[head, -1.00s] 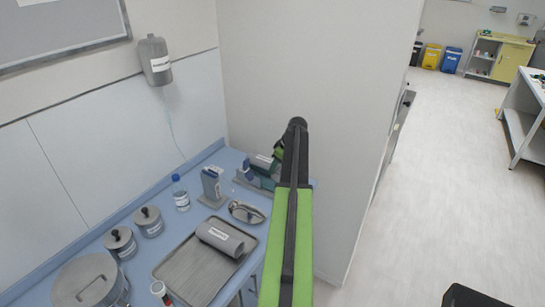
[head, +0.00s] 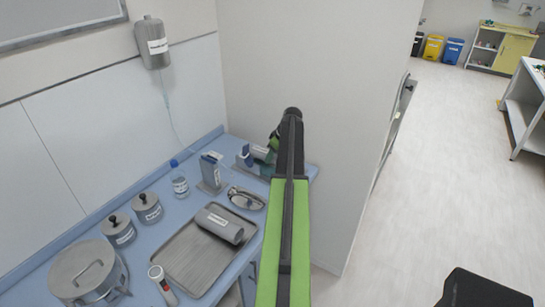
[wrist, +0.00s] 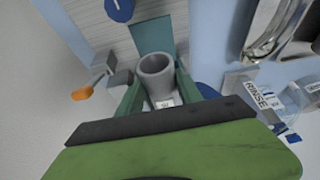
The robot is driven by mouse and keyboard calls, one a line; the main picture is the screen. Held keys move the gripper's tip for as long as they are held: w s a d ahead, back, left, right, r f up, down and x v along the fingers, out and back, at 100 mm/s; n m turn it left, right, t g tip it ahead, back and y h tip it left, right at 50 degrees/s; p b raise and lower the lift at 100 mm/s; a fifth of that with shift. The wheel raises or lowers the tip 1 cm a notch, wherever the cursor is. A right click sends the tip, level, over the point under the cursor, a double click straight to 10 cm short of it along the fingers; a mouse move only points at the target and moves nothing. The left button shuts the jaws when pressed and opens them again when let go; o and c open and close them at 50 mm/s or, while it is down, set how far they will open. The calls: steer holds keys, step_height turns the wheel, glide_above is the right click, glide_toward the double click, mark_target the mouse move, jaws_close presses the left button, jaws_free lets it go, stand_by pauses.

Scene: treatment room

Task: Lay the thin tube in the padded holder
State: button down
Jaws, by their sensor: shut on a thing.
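A grey hollow tube with a white label (wrist: 157,73), which I take to be the thin tube, shows its open end in the wrist view. In the head view the tube (head: 261,153) and the teal holder (head: 246,160) are at the counter's far corner, partly behind my arm. My gripper (head: 276,142) is shut on the tube there; its fingertips are mostly hidden. I cannot tell whether the tube touches the holder's bottom.
A metal tray (head: 180,267) holds a wider grey labelled cylinder (head: 219,224). A kidney dish (head: 247,199), a blue-and-grey box (head: 211,172) and a bottle (head: 179,181) stand near the holder. Lidded pots (head: 147,207) are left. A wall (head: 330,120) rises close behind.

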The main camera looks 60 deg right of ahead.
steer(key=shift+f+b, duration=2.25)
steer(key=shift+f, duration=0.35)
steer(key=c, duration=0.7)
jaws_free()
steer(key=shift+r, duration=0.15)
steer(key=p+v, duration=1.6)
steer(key=v, duration=0.1)
steer(key=shift+s, duration=0.15)
